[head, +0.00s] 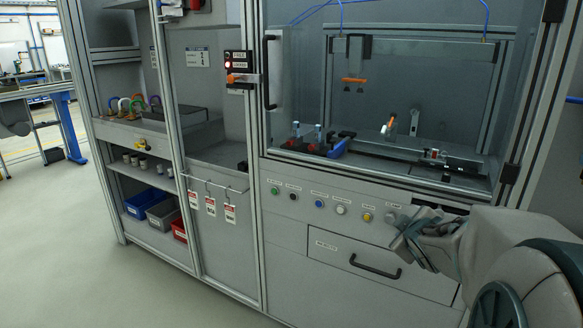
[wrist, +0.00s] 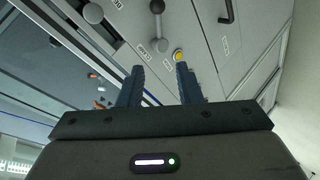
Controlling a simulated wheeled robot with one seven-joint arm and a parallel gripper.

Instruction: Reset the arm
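My arm comes in from the lower right in the head view. My gripper (head: 408,235) is in front of the control panel of the grey machine (head: 283,232), near the right end of its button row. In the wrist view my gripper (wrist: 160,85) has its two dark fingers spread apart, with nothing between them but the panel behind. A yellow button (wrist: 178,55) shows just beyond the right fingertip; the same yellow button (head: 367,217) is left of my gripper in the head view. I cannot tell whether a finger touches the panel.
A drawer with a black handle (head: 375,266) is below the buttons. The glazed door has a black handle (head: 268,72) on its left. Shelves with a blue bin (head: 146,203) and a red bin (head: 180,230) stand left. The floor (head: 60,260) at lower left is clear.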

